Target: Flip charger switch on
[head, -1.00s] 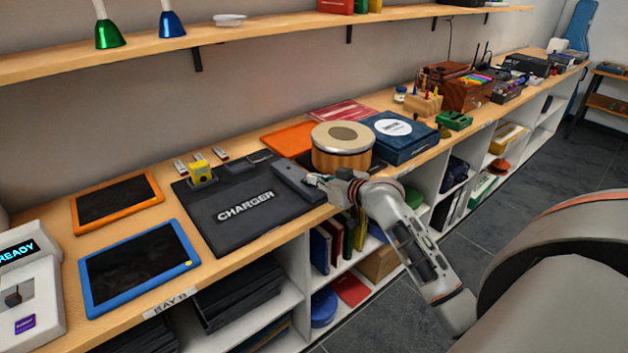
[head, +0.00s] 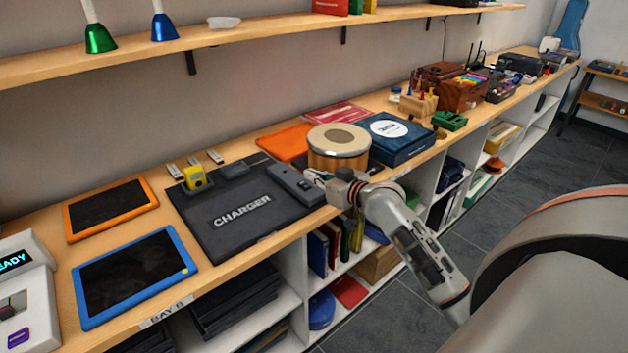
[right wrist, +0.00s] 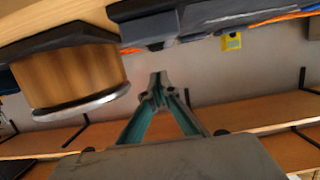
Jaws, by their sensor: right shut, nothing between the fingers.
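A black charger mat (head: 215,232) marked CHARGER lies on the bench. A long dark grey block (head: 294,184) lies along its right side. I cannot make out a separate switch or its position. My right gripper (head: 312,176) is shut and empty, just right of the block and in front of the drum; whether it touches the block is unclear. In the right wrist view, which is upside down, the closed fingertips (right wrist: 157,80) point past the block (right wrist: 150,28) with nothing between them. My left gripper is out of view.
A wooden drum (head: 338,158) stands close behind my right gripper, with a blue box (head: 400,152) beyond. A yellow device (head: 195,177) sits at the mat's back left. Two tablets, orange-framed (head: 150,187) and blue-framed (head: 80,303), lie left. Shelves (head: 302,268) are below.

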